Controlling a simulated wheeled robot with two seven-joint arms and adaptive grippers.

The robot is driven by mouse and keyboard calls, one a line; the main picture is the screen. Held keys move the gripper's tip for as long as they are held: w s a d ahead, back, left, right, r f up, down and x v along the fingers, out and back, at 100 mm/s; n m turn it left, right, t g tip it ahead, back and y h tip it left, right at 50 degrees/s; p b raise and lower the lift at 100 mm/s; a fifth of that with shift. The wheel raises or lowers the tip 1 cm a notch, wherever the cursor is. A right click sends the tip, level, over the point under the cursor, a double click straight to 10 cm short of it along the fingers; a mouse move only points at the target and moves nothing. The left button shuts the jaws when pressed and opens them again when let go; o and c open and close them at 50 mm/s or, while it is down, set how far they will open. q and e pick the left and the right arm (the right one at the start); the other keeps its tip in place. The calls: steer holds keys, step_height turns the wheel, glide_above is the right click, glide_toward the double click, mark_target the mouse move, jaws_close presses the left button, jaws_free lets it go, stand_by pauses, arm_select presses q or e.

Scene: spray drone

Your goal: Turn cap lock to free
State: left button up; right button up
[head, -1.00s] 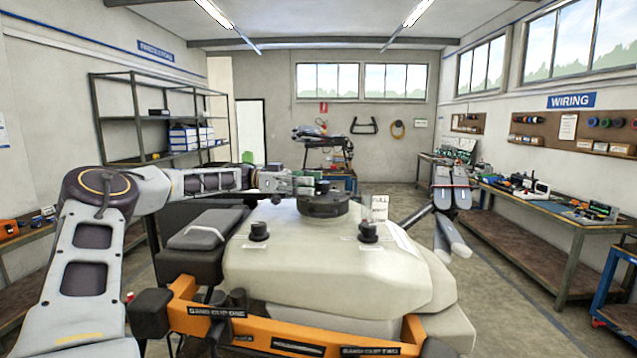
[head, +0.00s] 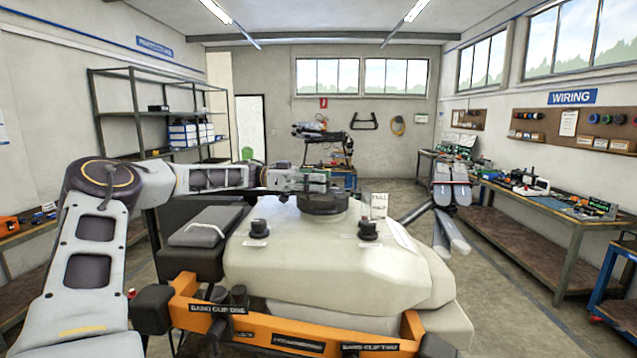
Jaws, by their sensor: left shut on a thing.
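The drone's pale tank (head: 320,258) fills the middle of the head view. A dark round cap (head: 323,203) sits on top of the tank at its far side. My left gripper (head: 322,183) reaches in from the left at the top of this cap. It is shut on the small raised piece on the cap, the cap lock, which the fingers hide. I cannot make out which way the lock is turned. My right gripper is out of view.
Two small black knobs (head: 369,230) stand on the tank's near top. A small white card (head: 379,206) stands right of the cap. An orange bar (head: 290,333) with clip labels crosses the front. Folded drone arms (head: 450,215) stick out to the right.

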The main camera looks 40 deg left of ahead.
arm_select(q)
steer(key=shift+s+n+t+y, duration=0.1)
steer(key=shift+n+t+y, duration=1)
steer(key=shift+t, duration=0.5)
steer(key=shift+s+d+n+t+y+b, duration=0.1)
steer(key=shift+d+n+t+y+b, duration=0.05)
steer(key=shift+n+t+y+b, duration=0.85)
steer(key=shift+s+n+t+y+b, duration=0.1)
steer(key=shift+n+t+y+b, duration=0.45)
steer(key=shift+n+t+y, duration=0.5)
steer(key=shift+d+n+t+y+b, duration=0.15)
steer(key=shift+n+t+y+b, duration=0.45)
steer(key=shift+y, duration=0.35)
steer(key=shift+d+n+t+y+b, duration=0.1)
steer(key=shift+n+t+y+b, duration=0.25)
steer(key=shift+n+y+b, duration=0.4)
steer(key=shift+d+n+t+y+b, duration=0.1)
steer(key=shift+n+t+y+b, duration=0.3)
steer(key=shift+n+y, duration=0.75)
steer(key=shift+d+n+t+y+b, duration=0.15)
steer(key=shift+n+y+b, duration=0.45)
steer(key=shift+y, duration=1.1)
steer(key=shift+n+y, duration=0.45)
steer(key=shift+y, duration=0.35)
steer(key=shift+d+n+y+b, duration=0.1)
steer(key=shift+n+y+b, duration=0.25)
steer(key=shift+n+y, duration=0.95)
steer(key=shift+n+g+y+p, duration=0.4)
steer(key=shift+n+g+y, duration=0.35)
steer(key=shift+y, duration=1.05)
